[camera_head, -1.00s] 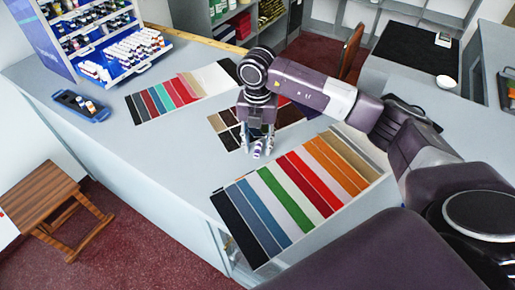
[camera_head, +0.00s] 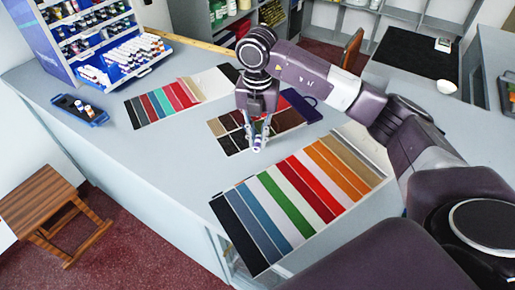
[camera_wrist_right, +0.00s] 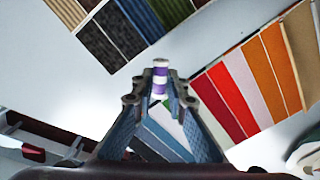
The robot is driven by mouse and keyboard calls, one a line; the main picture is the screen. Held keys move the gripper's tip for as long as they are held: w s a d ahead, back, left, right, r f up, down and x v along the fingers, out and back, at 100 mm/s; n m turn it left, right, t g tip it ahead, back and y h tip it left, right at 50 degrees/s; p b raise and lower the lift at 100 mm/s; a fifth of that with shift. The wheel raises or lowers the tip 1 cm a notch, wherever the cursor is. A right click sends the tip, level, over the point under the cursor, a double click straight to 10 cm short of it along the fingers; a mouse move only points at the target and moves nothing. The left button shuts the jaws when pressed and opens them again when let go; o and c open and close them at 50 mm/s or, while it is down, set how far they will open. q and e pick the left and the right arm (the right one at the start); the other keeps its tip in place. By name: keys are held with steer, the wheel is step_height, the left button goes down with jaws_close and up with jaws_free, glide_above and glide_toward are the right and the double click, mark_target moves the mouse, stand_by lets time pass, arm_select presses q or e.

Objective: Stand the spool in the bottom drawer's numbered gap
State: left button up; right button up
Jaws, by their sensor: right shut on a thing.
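My right gripper (camera_head: 258,138) is shut on the spool (camera_wrist_right: 160,82), which is white with purple bands. It holds the spool between its fingertips above the counter, between the dark swatch card and the striped swatch card. The rack (camera_head: 85,30) stands at the back left of the head view. Its bottom drawer (camera_head: 128,71) is pulled out and carries rows of mostly white spools. The numbered gap is too small to make out. My left gripper is not in view.
A blue tray (camera_head: 79,111) with small spools lies on the counter (camera_head: 165,165) at the left. Swatch cards (camera_head: 290,205) cover parts of the counter. A purple handled object (camera_head: 301,105) lies behind the gripper. A wooden stool (camera_head: 45,205) stands on the floor at the left.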

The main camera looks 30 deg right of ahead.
mark_target(257, 141)
step_height(257, 141, up, 15)
steer(key=shift+r, duration=0.15)
steer(key=shift+a, duration=0.1)
